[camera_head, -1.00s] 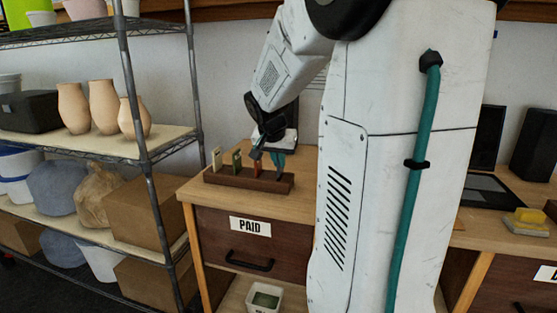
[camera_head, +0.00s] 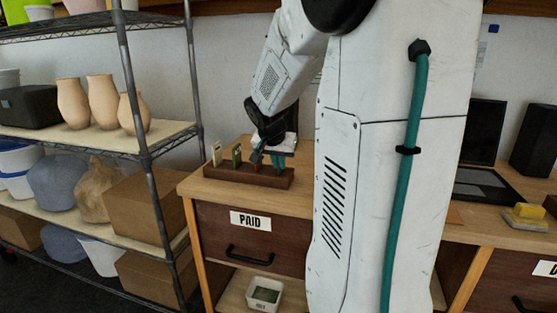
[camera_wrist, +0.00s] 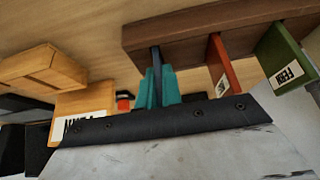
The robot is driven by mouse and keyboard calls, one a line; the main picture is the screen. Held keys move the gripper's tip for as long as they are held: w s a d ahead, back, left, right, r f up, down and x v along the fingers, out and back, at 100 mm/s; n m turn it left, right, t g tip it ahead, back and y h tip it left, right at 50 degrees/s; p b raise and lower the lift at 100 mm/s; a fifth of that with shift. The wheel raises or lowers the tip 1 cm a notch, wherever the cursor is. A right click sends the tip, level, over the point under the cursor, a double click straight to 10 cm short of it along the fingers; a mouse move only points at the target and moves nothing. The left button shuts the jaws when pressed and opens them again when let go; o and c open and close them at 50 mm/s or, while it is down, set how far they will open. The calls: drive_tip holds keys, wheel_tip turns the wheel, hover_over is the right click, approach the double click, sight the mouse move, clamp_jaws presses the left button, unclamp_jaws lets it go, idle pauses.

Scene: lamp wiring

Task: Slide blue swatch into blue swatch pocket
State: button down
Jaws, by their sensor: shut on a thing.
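A dark brown rack (camera_head: 220,174) stands on the wooden desk in the head view; it also shows in the wrist view (camera_wrist: 185,45). White (camera_head: 217,155), green (camera_head: 237,156) and red (camera_wrist: 222,62) swatches stand in it. My gripper (camera_head: 277,163) is at the rack's right end. In the wrist view its teal fingers (camera_wrist: 158,88) are shut on the dark blue swatch (camera_wrist: 156,57), whose far end overlaps the rack beside the red swatch. The pocket opening is hidden, so I cannot tell how deep the swatch sits.
A metal shelf (camera_head: 143,100) with vases and boxes stands left of the desk. Below the rack is a drawer labelled PAID (camera_head: 250,220). A laptop (camera_head: 485,185) and a yellow sponge (camera_head: 530,212) are on the right. My arm covers the middle of the desk.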

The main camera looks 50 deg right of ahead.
drive_tip(key=shift+f, duration=0.65)
drive_tip(key=c, duration=1.5)
unclamp_jaws()
drive_tip(key=shift+f, duration=0.1)
drive_tip(key=v, duration=0.8)
drive_tip(key=s+a+f+n+y, duration=0.1)
drive_tip(key=s+a+n, duration=0.3)
drive_tip(key=a, duration=0.5)
drive_tip(key=s+a+f+n+y, duration=0.1)
drive_tip(key=s+a+n, duration=0.4)
drive_tip(key=a, duration=0.5)
drive_tip(key=s+a+f+n+g+y, duration=0.1)
drive_tip(key=s+a+n+y, duration=0.2)
drive_tip(key=s+a, duration=0.5)
drive_tip(key=shift+s+a+f+n, duration=0.15)
drive_tip(key=shift+a+f+n, duration=0.15)
drive_tip(key=shift+a+n, duration=0.75)
